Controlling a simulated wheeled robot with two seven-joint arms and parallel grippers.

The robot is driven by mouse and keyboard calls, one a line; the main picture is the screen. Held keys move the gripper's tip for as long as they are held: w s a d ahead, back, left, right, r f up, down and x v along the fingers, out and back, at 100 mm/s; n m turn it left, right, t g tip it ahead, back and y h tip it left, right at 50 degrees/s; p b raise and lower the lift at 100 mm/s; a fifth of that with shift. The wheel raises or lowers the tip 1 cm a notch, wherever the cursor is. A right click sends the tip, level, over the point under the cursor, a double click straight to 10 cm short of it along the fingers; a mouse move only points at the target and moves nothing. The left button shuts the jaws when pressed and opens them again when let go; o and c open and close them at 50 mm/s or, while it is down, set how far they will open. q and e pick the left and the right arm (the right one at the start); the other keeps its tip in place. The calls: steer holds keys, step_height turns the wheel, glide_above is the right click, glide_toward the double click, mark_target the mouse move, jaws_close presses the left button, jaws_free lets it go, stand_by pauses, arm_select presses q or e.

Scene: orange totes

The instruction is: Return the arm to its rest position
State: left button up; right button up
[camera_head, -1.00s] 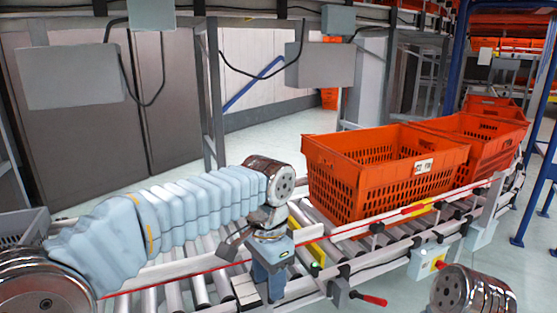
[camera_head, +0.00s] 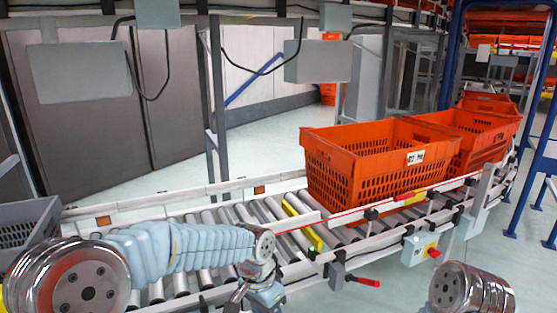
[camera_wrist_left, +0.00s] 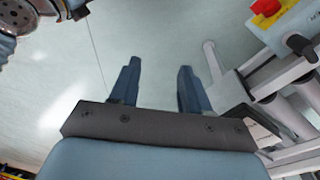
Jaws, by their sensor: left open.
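My left arm (camera_head: 185,247) comes in from the left, low across the near side of the roller conveyor, with its sleeve bent at the shiny joint. My left gripper hangs at its end by the bottom edge of the head view, mostly cut off there. In the left wrist view the left gripper (camera_wrist_left: 158,82) has two blue fingers apart, with nothing between them and pale floor beyond. Of my right arm only a shiny joint (camera_head: 470,290) shows at the bottom right; its gripper is out of view.
An orange tote (camera_head: 335,180) stands on the roller conveyor (camera_head: 240,215), with more orange totes behind it. A grey crate (camera_head: 28,225) is at the left. The conveyor's frame and a red and yellow button (camera_wrist_left: 268,10) are right of the fingers. Floor between them is clear.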

arm_select(q)
steer(key=s+a+f+n+h, duration=0.1)
steer(key=s+a+f+n, duration=0.1)
steer(key=f, duration=0.7)
steer(key=s+a+f+n+h, duration=0.1)
steer(key=s+a+f+n, duration=0.1)
steer(key=f, duration=0.6)
steer(key=s+a+f+n, duration=0.2)
steer(key=s+f+n, duration=0.1)
steer(key=s+f, duration=0.3)
steer(key=s+a+f+n+t, duration=0.1)
steer(key=s+a+f+n, duration=0.2)
steer(key=s+f, duration=0.2)
steer(key=shift+s+f+n+h, duration=0.3)
steer(key=shift+s+f, duration=0.05)
steer(key=shift+s, duration=0.75)
steer(key=shift+o, duration=0.4)
steer(key=shift+a, duration=0.1)
